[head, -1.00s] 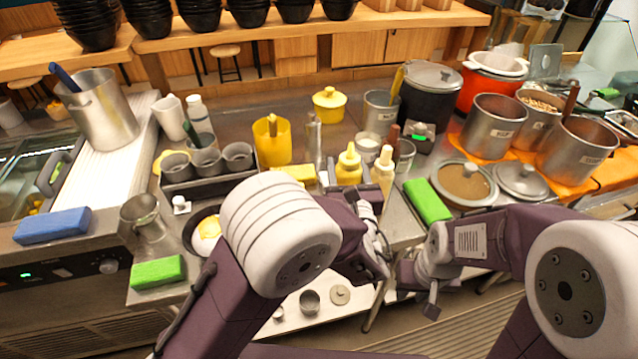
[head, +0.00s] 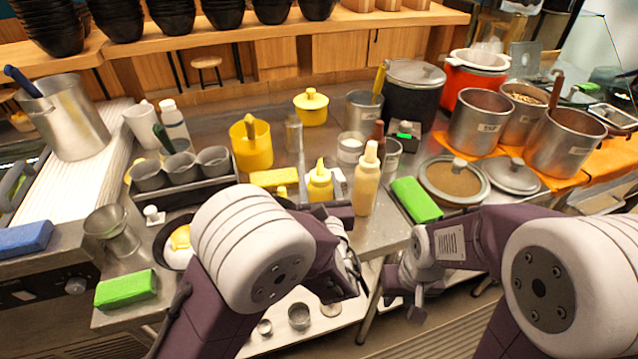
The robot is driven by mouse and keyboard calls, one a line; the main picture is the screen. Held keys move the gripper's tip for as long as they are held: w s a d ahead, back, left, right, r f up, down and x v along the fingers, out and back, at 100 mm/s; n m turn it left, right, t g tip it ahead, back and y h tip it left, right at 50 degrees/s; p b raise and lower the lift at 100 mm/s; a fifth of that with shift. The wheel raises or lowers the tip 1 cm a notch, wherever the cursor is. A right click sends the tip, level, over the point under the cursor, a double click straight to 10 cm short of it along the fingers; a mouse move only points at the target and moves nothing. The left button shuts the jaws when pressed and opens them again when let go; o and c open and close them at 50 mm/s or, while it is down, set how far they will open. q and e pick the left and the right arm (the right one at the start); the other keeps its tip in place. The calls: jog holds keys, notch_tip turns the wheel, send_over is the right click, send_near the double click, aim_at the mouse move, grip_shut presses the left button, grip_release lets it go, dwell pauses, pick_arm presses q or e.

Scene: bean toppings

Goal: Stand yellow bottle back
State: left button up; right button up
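My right gripper (head: 405,292) hangs low in front of the counter's edge, right of the left one. Its fingers look apart with nothing between them, and it is away from both bottles.
A green block (head: 416,200) and a lidded pan (head: 454,182) are to the right. A black caddy of grey cups (head: 180,172) and a yellow pitcher (head: 251,148) are to the left and behind. A lower shelf (head: 300,335) holds small metal cups.

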pick_arm(q)
jog(key=o, duration=0.3)
jog(key=shift+w+d, duration=0.1)
jog(key=shift+d, duration=0.1)
jog(key=shift+o, duration=0.2)
jog(key=s+d, duration=0.1)
jog(key=s, duration=1.1)
jog(key=shift+d+r+p, duration=0.15)
jog(key=shift+r+p, duration=0.1)
jog(key=shift+p, duration=0.05)
jog(key=shift+f, duration=0.1)
